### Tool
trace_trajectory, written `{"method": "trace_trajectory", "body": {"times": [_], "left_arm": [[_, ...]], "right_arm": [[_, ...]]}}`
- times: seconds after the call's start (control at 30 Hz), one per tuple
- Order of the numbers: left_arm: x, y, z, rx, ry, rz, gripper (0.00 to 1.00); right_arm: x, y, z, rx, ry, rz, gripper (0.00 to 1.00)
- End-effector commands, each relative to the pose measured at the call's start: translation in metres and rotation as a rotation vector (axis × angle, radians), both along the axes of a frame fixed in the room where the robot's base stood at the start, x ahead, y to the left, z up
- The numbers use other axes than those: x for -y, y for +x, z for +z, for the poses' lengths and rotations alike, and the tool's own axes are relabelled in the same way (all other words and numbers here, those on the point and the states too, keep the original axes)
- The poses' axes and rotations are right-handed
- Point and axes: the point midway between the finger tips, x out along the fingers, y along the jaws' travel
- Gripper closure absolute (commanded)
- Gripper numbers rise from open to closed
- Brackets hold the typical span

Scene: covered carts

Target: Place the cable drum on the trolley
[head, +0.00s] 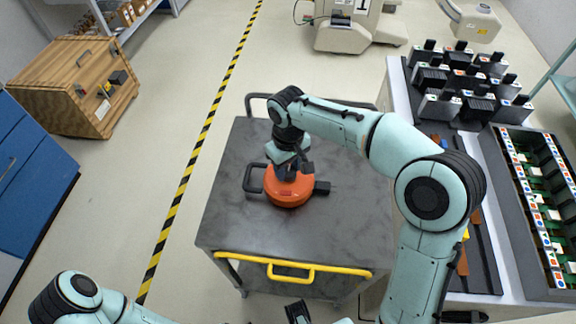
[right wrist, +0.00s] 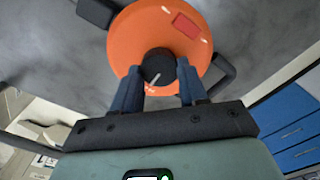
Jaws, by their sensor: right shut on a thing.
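The orange cable drum (head: 286,195) is over the middle of the dark grey top of the trolley (head: 235,220). It looks upright, with a black handle on its left and a black block on its right. I cannot tell whether it touches the top. My right gripper (head: 287,171) reaches down from above and is shut on the drum's black central knob. In the right wrist view, its blue fingers (right wrist: 160,70) flank the knob on the orange drum (right wrist: 140,38). A dark part of my left gripper (head: 299,312) shows at the bottom edge; its jaws are unclear.
The trolley has a yellow front handle (head: 290,270). A wooden crate (head: 75,80) and blue cabinet (head: 30,165) stand left. The trolley top around the drum is clear.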

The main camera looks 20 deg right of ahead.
Motion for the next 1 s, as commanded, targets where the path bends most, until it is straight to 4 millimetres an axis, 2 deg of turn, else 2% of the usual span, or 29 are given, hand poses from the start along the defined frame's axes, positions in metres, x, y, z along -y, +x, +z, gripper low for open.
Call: {"method": "trace_trajectory", "body": {"times": [0.1, 0.13, 0.2, 0.5, 0.63, 0.77, 1.0], "left_arm": [[0.000, -0.001, -0.002, -0.001, 0.000, 0.000, 0.54], [0.000, -0.001, -0.002, -0.001, 0.000, 0.000, 0.54], [0.000, 0.000, -0.002, 0.000, 0.000, 0.000, 0.54], [0.000, 0.000, -0.001, 0.000, 0.000, 0.000, 0.54], [0.000, 0.001, 0.002, 0.001, 0.000, 0.000, 0.54], [0.000, 0.002, 0.006, 0.002, 0.000, 0.000, 0.54], [0.000, 0.007, 0.017, 0.008, 0.000, 0.000, 0.54]], "right_arm": [[0.000, 0.000, -0.003, 0.002, 0.000, 0.000, 1.00], [0.000, 0.000, -0.004, -0.001, 0.000, 0.000, 0.54], [0.000, 0.000, -0.003, -0.001, 0.000, 0.000, 0.32], [0.000, 0.000, -0.002, 0.000, 0.000, 0.000, 0.32], [0.000, 0.001, 0.009, 0.003, 0.001, 0.000, 0.32], [0.000, 0.001, 0.032, 0.004, 0.002, -0.001, 0.32], [0.000, 0.001, 0.085, 0.004, 0.001, 0.000, 0.32]]}}
